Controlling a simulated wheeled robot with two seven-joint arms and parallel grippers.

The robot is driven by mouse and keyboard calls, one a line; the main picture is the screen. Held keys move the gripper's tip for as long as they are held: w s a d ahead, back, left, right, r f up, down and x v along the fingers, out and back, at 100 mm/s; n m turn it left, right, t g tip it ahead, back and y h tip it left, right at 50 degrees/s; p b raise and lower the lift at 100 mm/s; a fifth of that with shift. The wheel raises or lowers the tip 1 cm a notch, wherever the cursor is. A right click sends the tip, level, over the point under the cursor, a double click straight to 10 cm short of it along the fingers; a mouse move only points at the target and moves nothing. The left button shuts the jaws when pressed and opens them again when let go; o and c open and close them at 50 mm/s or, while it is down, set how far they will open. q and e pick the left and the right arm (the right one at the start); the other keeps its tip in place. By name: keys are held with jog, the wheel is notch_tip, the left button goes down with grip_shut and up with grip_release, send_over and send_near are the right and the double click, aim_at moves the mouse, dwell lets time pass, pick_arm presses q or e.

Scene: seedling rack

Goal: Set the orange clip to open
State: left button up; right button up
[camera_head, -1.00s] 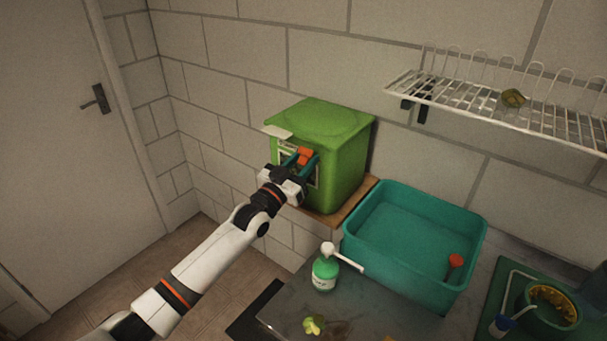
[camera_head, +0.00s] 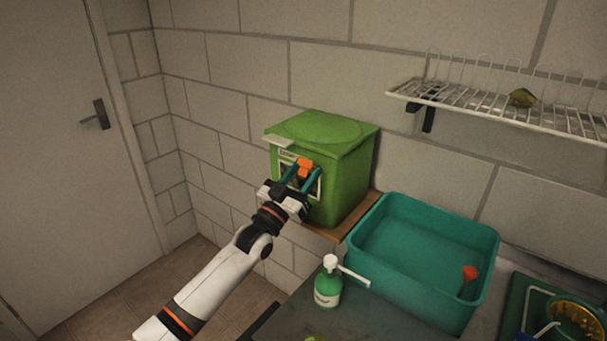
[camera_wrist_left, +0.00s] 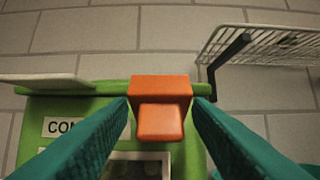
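The orange clip (camera_head: 305,166) is on the upper front of the green box (camera_head: 348,180). In the left wrist view the clip (camera_wrist_left: 160,88) has a wide upper block and a smaller tab in front, below it. My left gripper (camera_head: 298,173) is at the box front, its teal fingers apart, one on each side of the clip. In the left wrist view the gripper (camera_wrist_left: 160,106) spans the clip's width; the fingertips are very close to its sides, and I cannot tell whether they touch. My right gripper is not in view.
The box stands on a wooden shelf (camera_head: 330,231). A teal basin (camera_head: 478,300) is to its right, with a green pump bottle (camera_head: 327,291) in front. A wire rack (camera_head: 490,108) hangs on the wall. A door (camera_head: 55,150) is at the left.

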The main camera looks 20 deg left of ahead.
pick_arm(q)
jog(key=b+v, duration=0.3)
jog(key=v, duration=0.9)
